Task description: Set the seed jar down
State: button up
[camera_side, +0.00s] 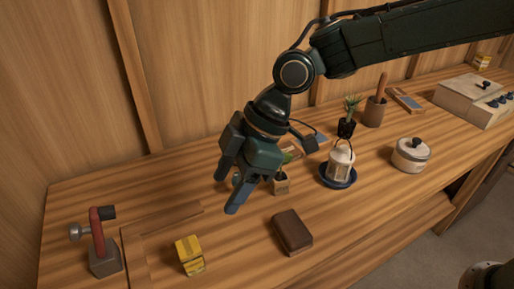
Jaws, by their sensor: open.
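My gripper (227,194) hangs over the middle of the wooden bench, its fingers pointing down, open. I see nothing held between the fingers. A white lantern-like vessel (340,164) with a wire handle stands on a blue saucer (339,184), between my gripper and that jar.
A small potted plant (281,184) is just right of my gripper. A dark plant pot (346,128) and a brown pot (375,111) stand behind.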

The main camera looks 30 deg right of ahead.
jog(key=s+d+r+m+t+h, duration=0.15)
jog(key=d+r+m, duration=0.25)
jog(key=d, duration=0.6)
jog(key=s+d+r+m+t+h, duration=0.1)
jog(key=s+d+r+m+t, duration=0.3)
jog(key=d, duration=0.6)
jog(key=s+d+m+h, duration=0.3)
jog(key=s+d+m, duration=0.5)
jog(key=s+d, duration=0.6)
jog(key=shift+s+d+f+g, duration=0.3)
jog(key=shift+d+g, duration=0.15)
jog(key=shift+d, duration=0.4)
